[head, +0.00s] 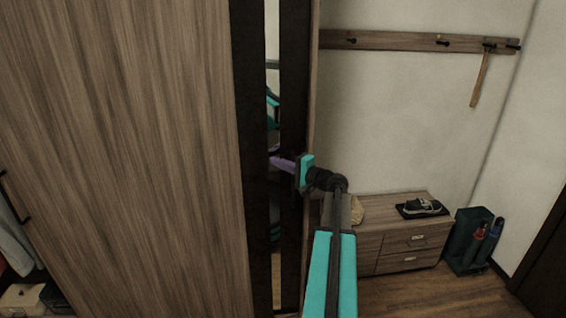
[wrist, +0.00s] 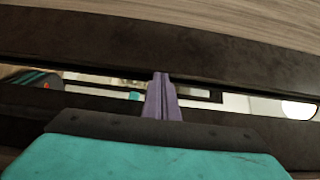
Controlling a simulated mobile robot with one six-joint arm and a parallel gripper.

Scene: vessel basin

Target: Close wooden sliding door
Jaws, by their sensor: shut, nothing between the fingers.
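The wooden sliding door (head: 140,150) is a tall wood-grain panel with a dark vertical edge (head: 252,150), filling the left of the head view. A narrow mirror strip (head: 273,225) shows to the right of that edge, bordered by a second dark strip (head: 292,100). My gripper (head: 273,161) is shut and empty, its purple fingers in front of the mirror strip and close to the door's dark edge. In the wrist view, the fingertips (wrist: 161,76) reach the dark edge band (wrist: 90,45); I cannot tell whether they touch it.
At the lower left, an open gap shows hanging clothes (head: 14,235) and a box (head: 20,298). To the right stand a low drawer cabinet (head: 400,243) with a shoe (head: 424,205) and a dark umbrella stand (head: 463,245). A hook rail (head: 390,40) is on the wall. Some floor is clear.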

